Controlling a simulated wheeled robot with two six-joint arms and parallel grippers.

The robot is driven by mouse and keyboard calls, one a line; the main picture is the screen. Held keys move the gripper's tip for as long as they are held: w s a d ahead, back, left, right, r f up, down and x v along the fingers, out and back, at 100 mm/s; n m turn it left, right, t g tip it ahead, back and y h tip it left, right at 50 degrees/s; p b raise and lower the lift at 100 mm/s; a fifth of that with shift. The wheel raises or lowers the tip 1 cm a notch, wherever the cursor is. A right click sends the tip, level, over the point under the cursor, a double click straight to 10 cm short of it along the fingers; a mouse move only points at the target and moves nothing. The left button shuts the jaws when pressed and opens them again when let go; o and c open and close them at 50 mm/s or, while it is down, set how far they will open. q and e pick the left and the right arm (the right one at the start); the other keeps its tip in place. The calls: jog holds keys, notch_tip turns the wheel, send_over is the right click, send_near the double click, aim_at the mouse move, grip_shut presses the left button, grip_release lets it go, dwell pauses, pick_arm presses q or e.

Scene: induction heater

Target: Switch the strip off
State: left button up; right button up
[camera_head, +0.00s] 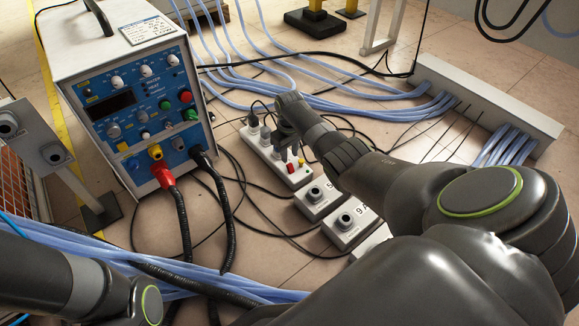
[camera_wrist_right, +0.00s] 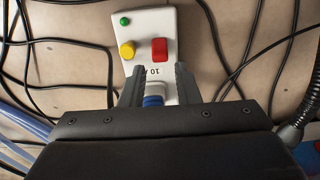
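The white power strip (camera_head: 292,177) lies on the tiled floor in the middle of the head view, with plugs along its far part. Its near end shows in the right wrist view (camera_wrist_right: 147,24), with a red rocker switch (camera_wrist_right: 160,49), a yellow knob (camera_wrist_right: 127,50), a small green light (camera_wrist_right: 125,20) and a "10 A" label. My right gripper (camera_wrist_right: 159,72) is over the strip, its fingers apart on either side of the label and a blue socket or plug (camera_wrist_right: 154,100). The switch is just beyond the fingertips. My left gripper is out of view.
A blue-fronted heater unit (camera_head: 135,105) stands left of the strip. Two grey socket boxes (camera_head: 318,197) (camera_head: 350,222) sit at its near right. Black cables cross the floor around the strip. Pale blue hoses run behind it and across the lower left.

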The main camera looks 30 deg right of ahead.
aim_at(289, 164)
jog(key=shift+f+b, duration=1.4)
jog(key=shift+f, duration=0.85)
grip_shut()
